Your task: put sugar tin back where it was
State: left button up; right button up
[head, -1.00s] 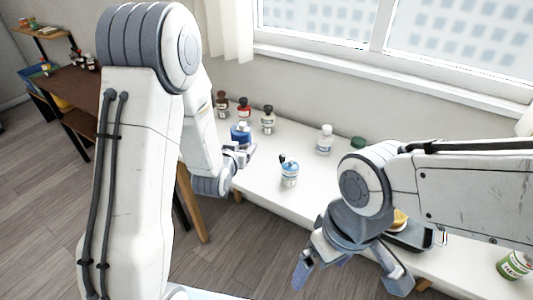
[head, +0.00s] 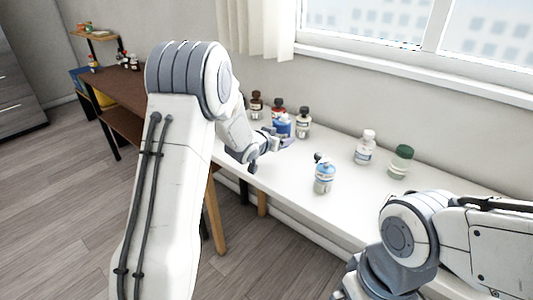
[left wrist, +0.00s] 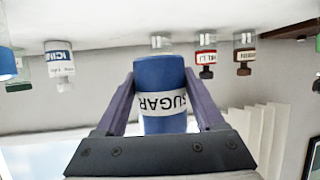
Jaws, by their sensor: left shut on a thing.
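The sugar tin (left wrist: 162,84) is blue with a white band reading SUGAR, which appears upside down in the left wrist view. It sits between the two fingers of my left gripper (left wrist: 163,92), which is shut on it. In the head view the blue tin (head: 282,126) is at the far left part of the white table, in front of the back row of bottles, and my left gripper (head: 278,145) partly covers it. I cannot tell whether the tin touches the table. My right gripper (head: 372,287) is at the bottom edge, its fingers mostly cut off.
A brown bottle (head: 256,105), a red-labelled bottle (head: 278,106) and a dark-capped bottle (head: 303,122) stand close behind the tin. A blue-white bottle (head: 324,176) stands nearer the front edge. A white-capped bottle (head: 365,147) and a green-capped jar (head: 400,161) stand right. The table (head: 350,215) is clear at front.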

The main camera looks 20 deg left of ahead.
pick_arm(q)
send_over(266, 159)
notch_tip(266, 159, down, 3)
jog(key=shift+d, duration=0.1)
jog(key=shift+f, duration=1.95)
jog(key=shift+f, duration=0.15)
jog(key=o, duration=1.5)
jog(key=shift+c, duration=0.2)
